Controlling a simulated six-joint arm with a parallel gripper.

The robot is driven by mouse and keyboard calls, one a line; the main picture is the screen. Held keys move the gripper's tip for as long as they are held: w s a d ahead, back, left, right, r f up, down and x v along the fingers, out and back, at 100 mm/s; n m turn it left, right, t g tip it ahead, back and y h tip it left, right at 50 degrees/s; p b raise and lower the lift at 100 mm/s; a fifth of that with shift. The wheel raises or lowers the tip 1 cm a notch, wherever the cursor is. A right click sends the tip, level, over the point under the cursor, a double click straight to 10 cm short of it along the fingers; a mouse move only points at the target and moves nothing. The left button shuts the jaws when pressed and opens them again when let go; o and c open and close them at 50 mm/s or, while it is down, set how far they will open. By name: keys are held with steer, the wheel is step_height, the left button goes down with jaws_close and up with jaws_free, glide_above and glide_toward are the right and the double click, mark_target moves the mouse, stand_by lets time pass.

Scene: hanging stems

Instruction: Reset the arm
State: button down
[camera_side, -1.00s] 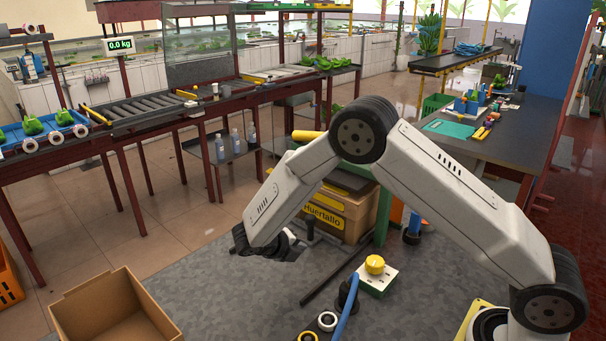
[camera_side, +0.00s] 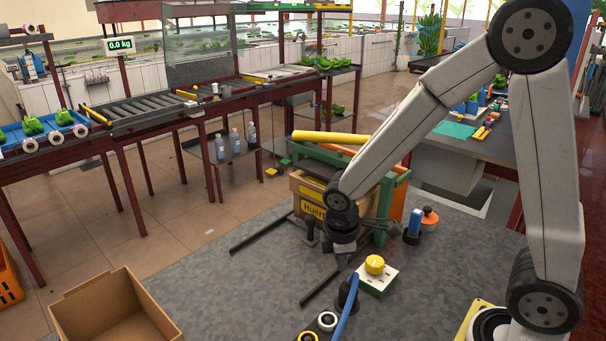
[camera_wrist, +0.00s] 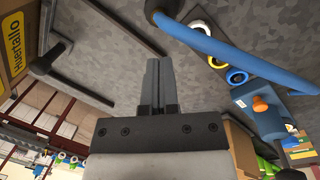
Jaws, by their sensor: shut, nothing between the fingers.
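My gripper (camera_side: 343,258) is low over the grey work surface (camera_side: 230,290), in front of the Huertallo carton (camera_side: 309,208) and left of the white box with a yellow button (camera_side: 375,265). It points downward, with my arm bent high above it on the right. In the wrist view my gripper (camera_wrist: 158,62) shows its two fingers together, with nothing between them. Whether the fingertips touch the surface is hard to tell.
A green frame (camera_side: 396,178) stands around the carton, with a yellow roll (camera_side: 328,137) on top. Dark bars (camera_side: 262,232) lie on the surface. A blue hose (camera_side: 346,305) rises in front. An open cardboard box (camera_side: 112,310) stands at lower left.

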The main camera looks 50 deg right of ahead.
steer(key=s+m, duration=0.1)
steer(key=m, duration=0.2)
steer(key=s+r+m+t+y, duration=0.1)
steer(key=s+m, duration=0.1)
steer(key=m, duration=0.1)
steer(key=s+r+m+t, duration=0.1)
steer(key=m, duration=0.2)
steer(key=shift+s+a+y, duration=0.2)
steer(key=shift+y, duration=0.1)
